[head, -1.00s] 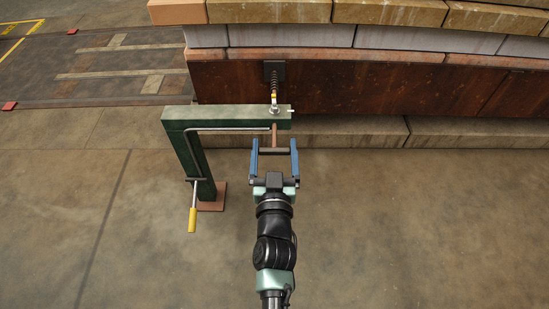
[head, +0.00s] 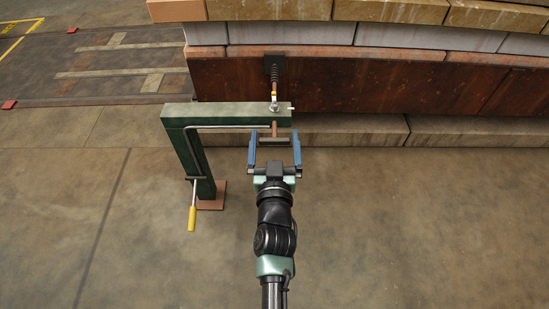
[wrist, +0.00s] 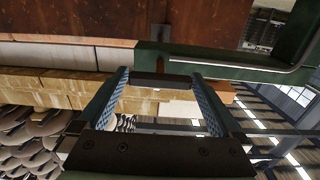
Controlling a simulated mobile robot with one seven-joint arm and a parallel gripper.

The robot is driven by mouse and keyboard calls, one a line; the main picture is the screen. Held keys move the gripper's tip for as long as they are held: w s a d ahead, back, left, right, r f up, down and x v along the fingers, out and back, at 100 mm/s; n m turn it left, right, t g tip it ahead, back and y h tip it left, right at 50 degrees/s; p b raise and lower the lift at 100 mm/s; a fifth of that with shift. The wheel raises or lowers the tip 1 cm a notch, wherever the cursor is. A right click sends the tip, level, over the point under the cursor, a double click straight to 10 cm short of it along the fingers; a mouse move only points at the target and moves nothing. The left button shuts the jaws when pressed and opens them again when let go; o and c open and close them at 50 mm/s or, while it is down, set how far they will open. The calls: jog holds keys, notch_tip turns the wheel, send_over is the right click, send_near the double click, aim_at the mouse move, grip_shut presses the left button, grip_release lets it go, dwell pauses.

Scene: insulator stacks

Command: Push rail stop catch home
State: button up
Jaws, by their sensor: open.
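The rail stop catch shows in the head view as a copper rod (head: 275,130) through the end of a green bracket arm (head: 225,114). The rod has a dark crossbar (head: 273,142) at its near end. At its far end a spring (head: 274,74) meets a dark plate on the rust-brown wall. My gripper (head: 274,136) is open, with one blue finger on each side of the crossbar. In the wrist view the crossbar (wrist: 161,79) spans most of the gap between the fingertips. I cannot tell whether it touches the fingers. The palm is apart from it.
The green post stands on a reddish foot plate (head: 212,203) at left, with a yellow-handled lever (head: 192,218) hanging beside it. The brown wall (head: 400,92) and a pale stone ledge (head: 475,132) lie beyond. The concrete floor to the right is clear.

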jog(key=s+p, duration=0.4)
jog(key=s, duration=0.8)
jog(key=shift+s, duration=0.1)
jog(key=w+a+r+t+y+p, duration=0.1)
jog(key=w+r+p, duration=0.2)
jog(key=r, duration=1)
jog(key=w+a+r+t+p, duration=0.1)
jog(key=w+r+t+p, duration=0.1)
jog(key=r, duration=1)
jog(key=w+a+r+t+y+p, duration=0.1)
jog(key=w+r+p, duration=0.2)
jog(key=r, duration=1)
jog(key=s+d+r+t+h+p, duration=0.1)
jog(key=s+r+t+p, duration=0.3)
jog(key=r, duration=0.9)
jog(key=s+d+r+p, duration=0.15)
jog(key=s+r, duration=0.45)
jog(key=r, duration=0.6)
jog(key=s+d+r+t+h+p, duration=0.15)
jog(key=s+r+p, duration=0.3)
jog(key=r, duration=0.85)
notch_tip(320, 180, up, 36)
jog(key=a+p, duration=0.1)
jog(key=p, duration=3.4)
jog(key=shift+w+f+p, duration=0.15)
jog(key=shift+w+p, duration=0.15)
